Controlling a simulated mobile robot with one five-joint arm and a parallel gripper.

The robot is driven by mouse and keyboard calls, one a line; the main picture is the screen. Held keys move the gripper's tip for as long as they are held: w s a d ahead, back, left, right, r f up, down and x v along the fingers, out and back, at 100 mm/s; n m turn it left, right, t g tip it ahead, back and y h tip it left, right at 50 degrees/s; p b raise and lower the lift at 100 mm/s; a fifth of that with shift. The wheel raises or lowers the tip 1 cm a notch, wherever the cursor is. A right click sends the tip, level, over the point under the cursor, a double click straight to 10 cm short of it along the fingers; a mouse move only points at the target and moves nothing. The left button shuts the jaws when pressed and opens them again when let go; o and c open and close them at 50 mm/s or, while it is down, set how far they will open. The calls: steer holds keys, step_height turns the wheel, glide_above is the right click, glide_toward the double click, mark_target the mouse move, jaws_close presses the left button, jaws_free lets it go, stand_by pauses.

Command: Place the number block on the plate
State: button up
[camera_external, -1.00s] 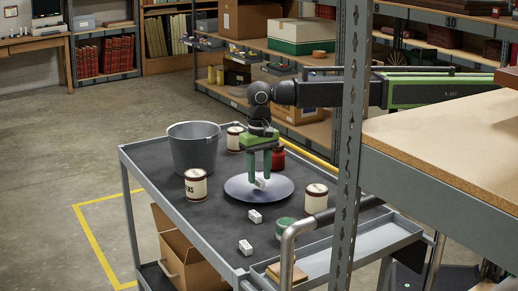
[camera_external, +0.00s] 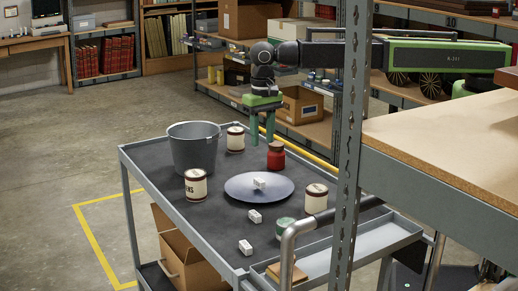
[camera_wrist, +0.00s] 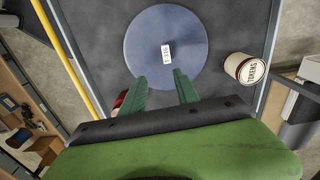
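A small white block (camera_external: 259,184) lies on the round blue-grey plate (camera_external: 236,187), near its middle. In the wrist view the block (camera_wrist: 167,53) shows printed digits on its top, and the plate (camera_wrist: 145,35) surrounds it. My gripper (camera_external: 262,138) hangs above and beyond the plate, clear of the block. Its two green fingers (camera_wrist: 160,80) are apart with nothing between them. Two more white blocks lie on the dark cart top in front of the plate, one nearer the plate (camera_external: 254,216) and one nearer the front edge (camera_external: 245,247).
A shelf post (camera_external: 350,150) stands in the right foreground.

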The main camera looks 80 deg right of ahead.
steer(key=s+d+n, duration=0.4)
steer(key=s+d, duration=0.4)
steer(key=d, duration=0.5)
steer(key=s+d+n, duration=0.4)
steer(key=s+d, duration=0.5)
steer(key=d, duration=0.4)
steer(key=shift+d, duration=0.2)
